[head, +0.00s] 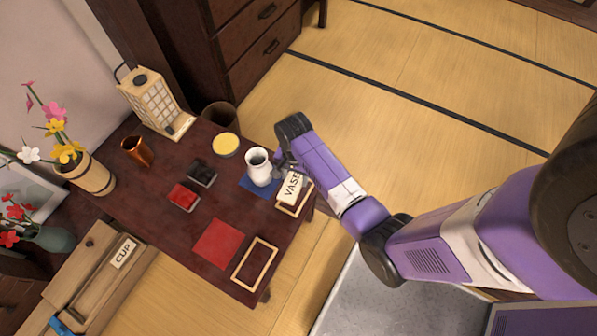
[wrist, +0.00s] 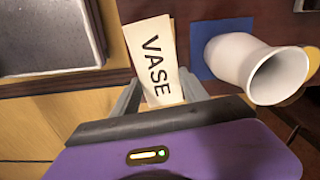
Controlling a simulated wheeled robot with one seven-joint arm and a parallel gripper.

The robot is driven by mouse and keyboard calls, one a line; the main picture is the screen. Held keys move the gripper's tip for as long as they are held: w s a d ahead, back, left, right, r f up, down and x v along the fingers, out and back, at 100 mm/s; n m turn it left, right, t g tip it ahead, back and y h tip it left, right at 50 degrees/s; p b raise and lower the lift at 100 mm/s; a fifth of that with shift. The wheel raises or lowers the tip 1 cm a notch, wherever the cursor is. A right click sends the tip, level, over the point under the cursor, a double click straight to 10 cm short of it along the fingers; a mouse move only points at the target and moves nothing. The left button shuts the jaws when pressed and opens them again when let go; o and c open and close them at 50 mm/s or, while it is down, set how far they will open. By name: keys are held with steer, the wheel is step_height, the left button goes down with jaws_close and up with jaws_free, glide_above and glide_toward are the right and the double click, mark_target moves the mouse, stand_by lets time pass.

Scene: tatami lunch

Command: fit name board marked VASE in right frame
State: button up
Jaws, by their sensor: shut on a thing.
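The name board marked VASE (head: 292,187) is a cream plate with dark letters. My gripper (head: 286,170) is shut on it; the wrist view shows the board (wrist: 153,62) between the two fingers (wrist: 160,98). The board is over or on the right frame (head: 291,210), a thin wooden outline at the table's right edge. The board hides part of this frame, and I cannot tell whether it touches it or is seated. A second wooden frame (head: 255,264) lies empty nearer the front edge, beside a red square (head: 218,244).
A white vase (head: 258,167) stands on a blue square (head: 252,188) close beside my gripper. A red box (head: 184,196), a dark box (head: 201,173) and a yellow-topped round thing (head: 226,145) stand farther left. A CUP board (head: 124,252) lies in a wooden box at lower left.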

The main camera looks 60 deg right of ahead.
steer(key=shift+s+d+m, duration=0.35)
steer(key=shift+d+m, duration=0.25)
steer(key=shift+d, duration=0.1)
step_height(320, 180, down, 6)
steer(key=b, duration=0.6)
steer(key=shift+a+f+b, duration=0.1)
steer(key=shift+f+b, duration=0.05)
steer(key=shift+b, duration=0.2)
steer(key=shift+f, duration=0.7)
steer(key=shift+p, duration=0.35)
steer(key=shift+f, duration=0.35)
stand_by(0.8)
steer(key=o, duration=1.4)
steer(key=shift+o, duration=0.2)
